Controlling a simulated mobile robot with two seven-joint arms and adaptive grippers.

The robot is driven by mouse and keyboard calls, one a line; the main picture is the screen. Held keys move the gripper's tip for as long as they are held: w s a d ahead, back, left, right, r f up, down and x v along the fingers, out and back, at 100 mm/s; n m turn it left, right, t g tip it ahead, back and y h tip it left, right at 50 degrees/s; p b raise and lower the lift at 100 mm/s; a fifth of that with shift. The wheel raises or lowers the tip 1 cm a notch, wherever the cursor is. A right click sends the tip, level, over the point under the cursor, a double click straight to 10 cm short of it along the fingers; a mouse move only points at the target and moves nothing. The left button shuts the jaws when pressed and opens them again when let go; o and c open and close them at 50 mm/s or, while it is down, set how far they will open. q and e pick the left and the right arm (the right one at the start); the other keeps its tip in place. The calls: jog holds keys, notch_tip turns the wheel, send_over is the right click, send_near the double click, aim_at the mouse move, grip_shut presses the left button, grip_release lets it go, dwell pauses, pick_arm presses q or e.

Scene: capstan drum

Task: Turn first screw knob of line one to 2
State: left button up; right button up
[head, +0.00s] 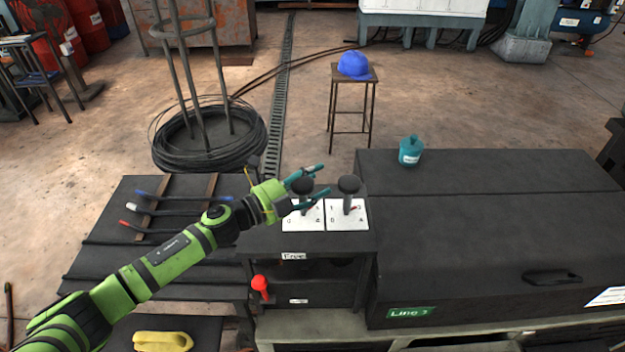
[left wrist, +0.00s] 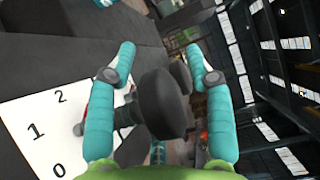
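Two dark mushroom-shaped screw knobs stand on white numbered plates on the black console: the left knob (head: 303,187) and the right knob (head: 349,184). The left plate (head: 302,216) and right plate (head: 347,217) lie under them. My left gripper (head: 322,179) reaches in at the left knob with teal fingers apart. In the left wrist view a black knob (left wrist: 163,103) lies between the open fingers, with gaps on both sides. A white plate (left wrist: 45,130) there shows 2, 1 and 0. A second knob (left wrist: 181,76) shows behind. My right gripper is not seen.
A black housing (head: 490,215) with a green Line label (head: 411,313) stands right of the console, with a teal bottle (head: 410,151) on top. Red-handled lever (head: 260,284) is below the console. Rods with coloured ends (head: 150,210) lie left, under my arm.

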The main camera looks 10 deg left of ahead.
pick_arm(q)
grip_shut()
jog(key=shift+y, duration=0.3)
